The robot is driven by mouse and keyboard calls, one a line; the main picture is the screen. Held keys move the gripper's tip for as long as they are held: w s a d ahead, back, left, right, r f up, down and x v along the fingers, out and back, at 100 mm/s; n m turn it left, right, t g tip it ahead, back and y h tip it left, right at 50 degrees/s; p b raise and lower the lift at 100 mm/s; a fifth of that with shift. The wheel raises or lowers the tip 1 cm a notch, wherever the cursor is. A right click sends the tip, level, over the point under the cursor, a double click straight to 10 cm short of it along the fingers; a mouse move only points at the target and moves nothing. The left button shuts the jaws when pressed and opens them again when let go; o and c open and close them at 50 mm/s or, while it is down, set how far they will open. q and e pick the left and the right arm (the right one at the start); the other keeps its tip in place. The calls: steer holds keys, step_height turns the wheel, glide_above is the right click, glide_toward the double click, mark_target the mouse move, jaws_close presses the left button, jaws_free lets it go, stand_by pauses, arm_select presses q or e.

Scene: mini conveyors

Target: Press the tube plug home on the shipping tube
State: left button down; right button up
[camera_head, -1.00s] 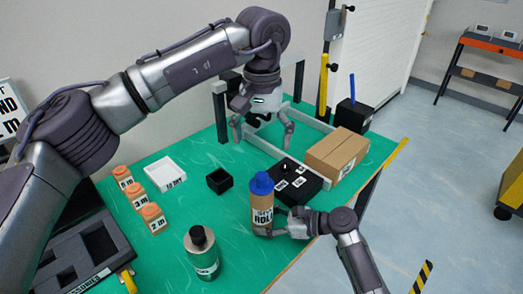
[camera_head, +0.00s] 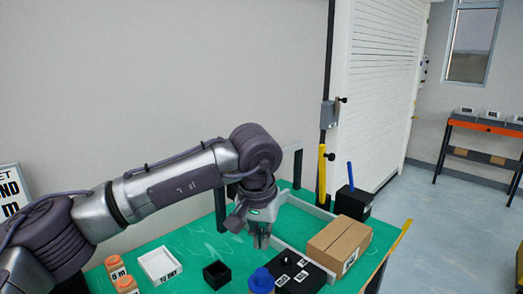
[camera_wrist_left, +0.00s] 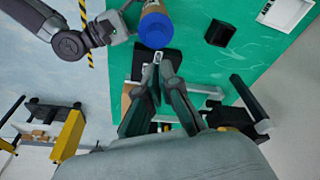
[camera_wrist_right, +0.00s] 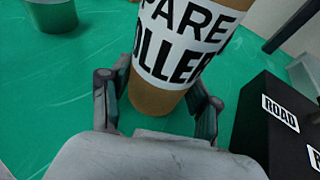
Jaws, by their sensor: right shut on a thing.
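The shipping tube (camera_wrist_right: 182,50) is brown cardboard with a white label reading part of "ROLLER". My right gripper (camera_wrist_right: 160,105) is shut on it, one finger on each side. The blue tube plug (camera_wrist_left: 156,30) sits on the tube's top end in the left wrist view. In the head view, only the plug (camera_head: 261,280) shows clearly at the bottom edge. How deep the plug sits cannot be told. My left gripper (camera_head: 262,241) points down with its fingers together and empty. In the left wrist view its fingertips (camera_wrist_left: 158,66) are beside the plug, apart from it.
A black block with white labels (camera_head: 311,276) and a cardboard box (camera_head: 340,245) stand to the right of the plug. A small black bin (camera_head: 217,274) and a white tray (camera_head: 160,265) are to the left.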

mark_target(262, 271)
arm_select(q)
steer(key=shift+s+x, duration=0.2)
steer(key=shift+x, duration=0.7)
steer(key=shift+s+x, duration=0.15)
steer(key=shift+x, duration=0.75)
steer(key=shift+s+x, duration=0.2)
steer(key=shift+x, duration=0.7)
steer(key=shift+a+f, duration=0.15)
steer(key=shift+f, duration=0.9)
steer(key=shift+w+v, duration=0.25)
steer(key=shift+v, duration=0.9)
steer(key=shift+w+v, duration=0.25)
steer(key=shift+v, duration=0.9)
steer(key=shift+w+v, duration=0.2)
steer(key=shift+v, duration=0.95)
steer(key=shift+r, duration=0.15)
arm_select(e)
steer(key=o, duration=0.9)
steer(key=shift+o, duration=0.2)
